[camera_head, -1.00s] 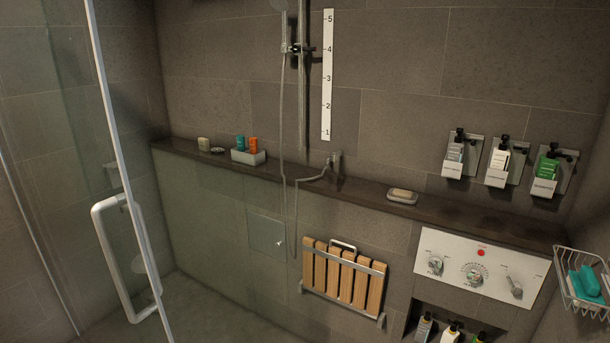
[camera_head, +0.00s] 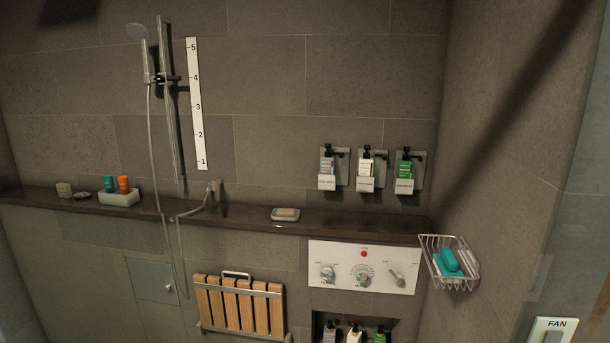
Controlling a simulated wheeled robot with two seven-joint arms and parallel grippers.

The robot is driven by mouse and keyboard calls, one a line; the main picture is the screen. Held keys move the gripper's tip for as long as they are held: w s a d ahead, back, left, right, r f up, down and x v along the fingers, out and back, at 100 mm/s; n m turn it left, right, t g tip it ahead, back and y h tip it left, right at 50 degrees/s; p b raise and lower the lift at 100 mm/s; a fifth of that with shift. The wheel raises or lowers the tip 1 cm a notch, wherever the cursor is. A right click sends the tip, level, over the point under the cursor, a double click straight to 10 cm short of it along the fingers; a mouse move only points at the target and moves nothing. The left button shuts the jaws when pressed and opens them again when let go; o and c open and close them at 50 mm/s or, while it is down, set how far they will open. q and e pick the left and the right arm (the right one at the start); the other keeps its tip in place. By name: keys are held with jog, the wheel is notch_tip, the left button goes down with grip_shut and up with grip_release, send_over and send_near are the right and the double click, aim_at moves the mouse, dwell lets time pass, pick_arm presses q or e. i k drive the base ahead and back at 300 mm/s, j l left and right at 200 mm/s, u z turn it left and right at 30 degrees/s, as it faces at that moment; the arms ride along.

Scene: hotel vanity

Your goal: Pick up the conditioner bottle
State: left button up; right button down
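Three pump bottles hang in wall holders at the right of the head view: a grey one (camera_head: 327,165), a white one (camera_head: 366,167) in the middle and a green one (camera_head: 405,168). Their labels are too small to read surely, so I cannot tell which is the conditioner. Several more bottles stand in a low niche: a grey one (camera_head: 330,334), a white one (camera_head: 354,333) and a green one (camera_head: 379,336). The frame's bottom edge cuts them off. Neither of my grippers is in view.
A dark ledge (camera_head: 240,213) runs along the wall, with a soap dish (camera_head: 285,214) and a cup tray (camera_head: 119,199). Below are a control panel (camera_head: 335,254), a folded wooden seat (camera_head: 240,303) and, at right, a wire basket (camera_head: 463,281) sticking out from the side wall.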

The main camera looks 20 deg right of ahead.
aim_at(366, 163)
jog(key=i+z, duration=0.75)
jog(key=i+j+z, duration=0.35)
jog(key=i, duration=0.15)
jog(key=i+z, duration=0.3)
jog(key=i+j+z, duration=0.65)
jog(key=i, duration=0.2)
jog(key=l, duration=0.1)
